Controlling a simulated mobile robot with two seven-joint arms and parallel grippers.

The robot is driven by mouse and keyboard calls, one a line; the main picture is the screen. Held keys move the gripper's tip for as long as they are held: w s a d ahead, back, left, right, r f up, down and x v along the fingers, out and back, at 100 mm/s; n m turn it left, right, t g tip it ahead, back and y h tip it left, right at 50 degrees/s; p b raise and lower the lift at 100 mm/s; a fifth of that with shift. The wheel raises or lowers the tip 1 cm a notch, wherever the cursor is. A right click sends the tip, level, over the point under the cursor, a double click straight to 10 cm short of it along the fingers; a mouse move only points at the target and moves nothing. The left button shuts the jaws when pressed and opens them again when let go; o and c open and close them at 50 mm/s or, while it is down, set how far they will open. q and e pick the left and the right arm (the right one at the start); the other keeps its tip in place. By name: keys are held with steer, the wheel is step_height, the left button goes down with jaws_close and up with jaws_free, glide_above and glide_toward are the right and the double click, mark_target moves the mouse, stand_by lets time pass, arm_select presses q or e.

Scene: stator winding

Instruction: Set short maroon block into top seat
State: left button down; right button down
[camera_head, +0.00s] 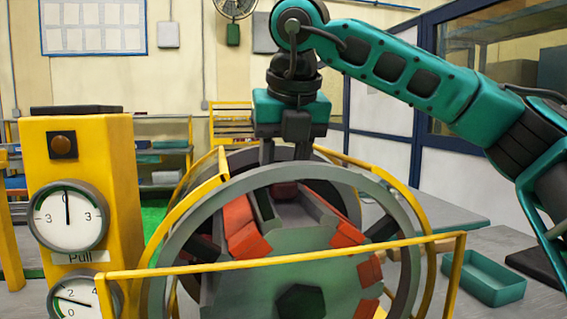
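The stator (300,262) stands inside a large grey ring within a yellow frame. A small maroon block (285,190) shows at its top, between the grey walls of the top seat (265,205); I cannot tell whether it is fully down. My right gripper (286,152) points straight down above it, its two dark fingers a little apart. The ring's upper rim hides the fingertips, so I cannot tell whether they touch the block. Orange-red blocks (240,228) sit in seats at the left and right of the stator. My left gripper is not in view.
A yellow post (90,190) with two dials stands at the left; the upper dial (68,217) is labelled Pull. A yellow rail (270,262) crosses in front of the ring. A teal tray (483,280) lies on the table at right.

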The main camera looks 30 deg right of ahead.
steer(key=shift+f+b, duration=0.3)
stand_by(0.5)
steer(key=c, duration=0.9)
jaws_free()
steer(key=o, duration=0.4)
steer(key=p+v, duration=0.2)
steer(key=v, duration=1.1)
steer(key=shift+s, duration=0.1)
